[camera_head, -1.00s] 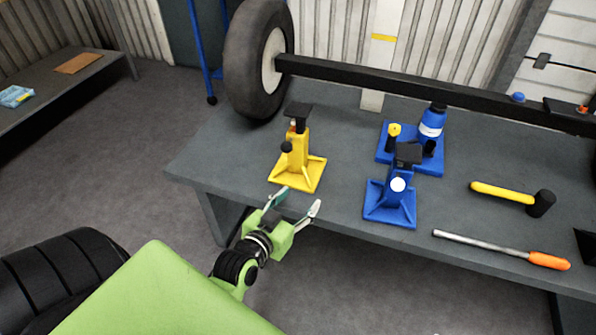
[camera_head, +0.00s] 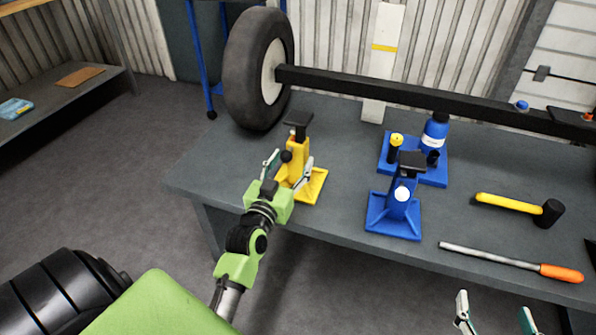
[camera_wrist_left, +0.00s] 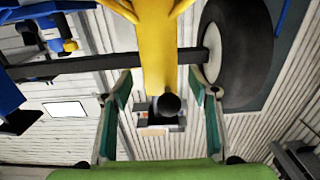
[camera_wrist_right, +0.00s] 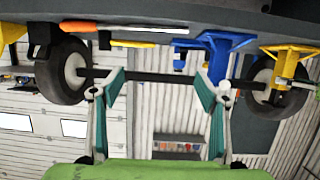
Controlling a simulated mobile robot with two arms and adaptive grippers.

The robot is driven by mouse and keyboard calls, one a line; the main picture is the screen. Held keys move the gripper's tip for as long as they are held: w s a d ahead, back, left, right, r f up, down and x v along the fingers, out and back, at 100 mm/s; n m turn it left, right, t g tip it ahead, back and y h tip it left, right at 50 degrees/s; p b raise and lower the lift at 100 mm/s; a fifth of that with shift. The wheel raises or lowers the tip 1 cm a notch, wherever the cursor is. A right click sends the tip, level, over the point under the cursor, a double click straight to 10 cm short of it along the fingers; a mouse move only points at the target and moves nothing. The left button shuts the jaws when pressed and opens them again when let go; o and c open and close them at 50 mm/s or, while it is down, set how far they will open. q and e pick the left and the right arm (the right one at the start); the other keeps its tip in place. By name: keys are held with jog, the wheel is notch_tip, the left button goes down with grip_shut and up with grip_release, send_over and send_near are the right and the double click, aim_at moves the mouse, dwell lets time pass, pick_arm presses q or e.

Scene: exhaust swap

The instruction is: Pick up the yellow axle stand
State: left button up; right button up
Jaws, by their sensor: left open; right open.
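The yellow axle stand (camera_head: 312,184) stands upright on the grey workbench, with a black saddle on top and a dark knob on its side. My left gripper (camera_head: 287,163) is open, its fingers on either side of the stand's column in the head view. In the left wrist view the yellow column (camera_wrist_left: 158,50) and its dark knob show between the open fingers (camera_wrist_left: 160,88), with no clear contact. My right gripper (camera_head: 495,308) is open and empty at the bench's front edge; its fingers also show in the right wrist view (camera_wrist_right: 160,85).
A blue axle stand (camera_head: 393,215) and a blue bottle jack (camera_head: 434,135) stand to the right. A hammer (camera_head: 510,203) and an orange-handled bar (camera_head: 500,256) lie further right. A wheel (camera_head: 245,75) and a dark beam (camera_head: 400,94) run behind the stand.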

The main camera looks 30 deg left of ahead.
aim_at(294, 154)
pick_arm(q)
jog(key=b+x, duration=0.1)
jog(key=x, duration=0.3)
jog(key=shift+w+a+b, duration=0.1)
jog(key=shift+w+b, duration=0.2)
jog(key=shift+w, duration=0.2)
grip_shut()
jog(key=shift+r, duration=0.45)
jog(key=shift+a+f, duration=0.1)
pick_arm(e)
notch_tip(294, 154, up, 9)
jog(key=w+a+t+y, duration=0.1)
jog(key=w+t, duration=0.1)
jog(key=t, duration=0.2)
jog(key=shift+a+t+y, duration=0.3)
jog(key=shift+a, duration=0.1)
